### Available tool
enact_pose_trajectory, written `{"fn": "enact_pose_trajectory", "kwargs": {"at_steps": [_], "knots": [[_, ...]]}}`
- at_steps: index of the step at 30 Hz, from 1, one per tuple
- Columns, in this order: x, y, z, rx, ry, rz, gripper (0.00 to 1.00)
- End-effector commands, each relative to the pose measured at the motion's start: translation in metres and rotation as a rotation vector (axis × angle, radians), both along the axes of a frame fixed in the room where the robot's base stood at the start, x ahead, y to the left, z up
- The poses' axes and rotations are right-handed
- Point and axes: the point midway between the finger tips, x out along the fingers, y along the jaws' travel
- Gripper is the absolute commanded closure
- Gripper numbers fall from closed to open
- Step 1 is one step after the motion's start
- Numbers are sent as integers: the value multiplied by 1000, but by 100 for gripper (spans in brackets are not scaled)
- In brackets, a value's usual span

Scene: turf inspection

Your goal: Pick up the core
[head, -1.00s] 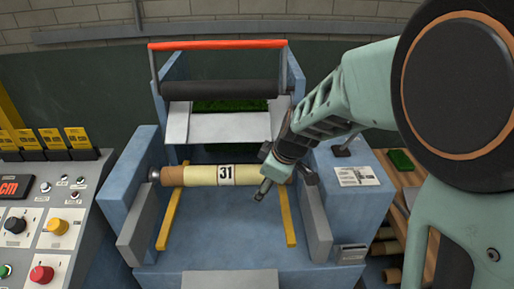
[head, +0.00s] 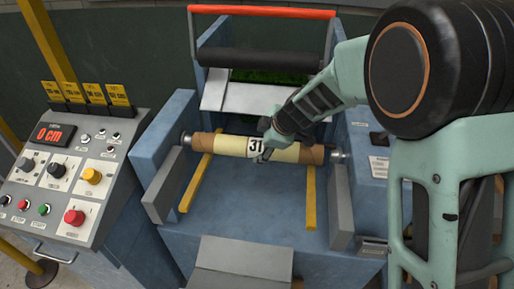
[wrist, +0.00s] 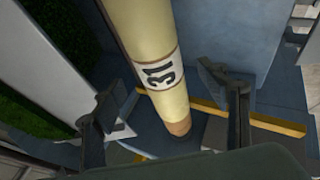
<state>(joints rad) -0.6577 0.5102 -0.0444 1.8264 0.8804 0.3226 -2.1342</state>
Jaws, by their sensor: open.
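The core (head: 287,151) is a pale yellow tube with brown ends and a label reading 31. It lies level across the blue machine, between two end holders and above two yellow bars. My gripper (head: 264,150) is at the middle of the core in the head view, close to the label and covering a little of it. In the wrist view the core (wrist: 150,48) runs between the two spread fingers of my gripper (wrist: 168,112), with the label between them. The gripper is open. I cannot tell whether either finger touches the core.
The blue machine (head: 250,205) has grey side plates beside the core. Behind it are a dark roller (head: 262,60), a red bar (head: 262,11) and a white sloped plate. A control panel (head: 66,180) reading 0 cm stands at the left. Room shows in front of the core.

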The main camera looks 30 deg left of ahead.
Motion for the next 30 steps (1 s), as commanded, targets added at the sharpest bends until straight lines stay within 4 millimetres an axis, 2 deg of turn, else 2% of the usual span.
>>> {"fn": "enact_pose_trajectory", "kwargs": {"at_steps": [5,16,26,30], "knots": [[3,4,-8,-1,2,-1,33],[18,23,-40,-1,1,0,33],[19,25,-44,0,-1,0,33],[19,25,-44,0,-1,0,48]]}}
